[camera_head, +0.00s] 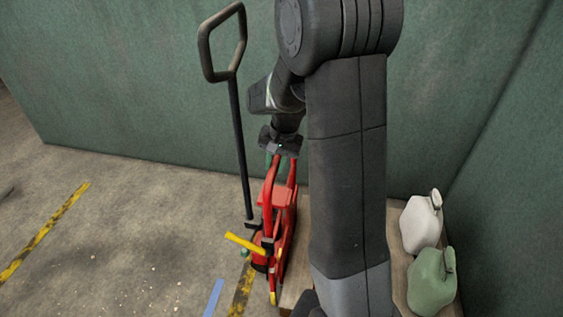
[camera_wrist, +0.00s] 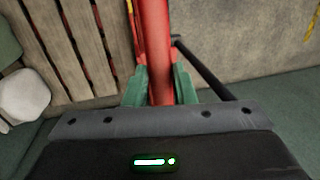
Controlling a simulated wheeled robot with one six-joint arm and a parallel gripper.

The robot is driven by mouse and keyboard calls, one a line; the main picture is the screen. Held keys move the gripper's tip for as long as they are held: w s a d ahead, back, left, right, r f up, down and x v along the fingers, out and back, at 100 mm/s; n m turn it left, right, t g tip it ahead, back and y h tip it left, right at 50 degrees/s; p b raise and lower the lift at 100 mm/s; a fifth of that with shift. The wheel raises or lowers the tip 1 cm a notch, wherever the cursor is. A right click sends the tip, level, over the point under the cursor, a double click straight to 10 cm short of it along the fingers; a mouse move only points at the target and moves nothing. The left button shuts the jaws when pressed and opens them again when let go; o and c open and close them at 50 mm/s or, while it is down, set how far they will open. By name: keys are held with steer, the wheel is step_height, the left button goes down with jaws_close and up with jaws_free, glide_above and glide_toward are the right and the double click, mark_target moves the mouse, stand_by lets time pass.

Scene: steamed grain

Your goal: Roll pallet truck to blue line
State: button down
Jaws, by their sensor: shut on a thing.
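The pallet truck (camera_head: 279,205) is red, with a dark steering pole (camera_head: 240,140) that ends in a loop handle (camera_head: 222,42). It stands by the green wall, in the middle of the head view. My gripper (camera_head: 281,156) is at the top of its red frame. In the wrist view my green fingers (camera_wrist: 160,86) are shut on a red bar of the truck (camera_wrist: 156,35), one on each side. The blue line (camera_head: 213,298) is a short strip on the floor, left of the truck's front. My arm hides part of the truck's right side.
A slatted wooden pallet (camera_wrist: 75,45) lies beside the truck, with red showing through its gaps. Yellow-black floor tape (camera_head: 45,232) runs at left. The floor between is mostly clear.

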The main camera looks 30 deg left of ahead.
steer(key=s+a+p, duration=0.2)
steer(key=s+a, duration=0.2)
steer(key=a, duration=0.9)
steer(key=s+a+p, duration=0.3)
steer(key=s+a, duration=0.1)
steer(key=a, duration=1)
steer(key=shift+s, duration=0.4)
steer(key=shift+a, duration=0.15)
steer(key=c, duration=1.2)
jaws_free()
steer(key=shift+c, duration=0.2)
step_height(320, 180, up, 14)
steer(key=d, duration=0.2)
steer(key=shift+w+d+f, duration=0.25)
steer(key=shift+w+d, duration=0.05)
steer(key=shift+w, duration=0.1)
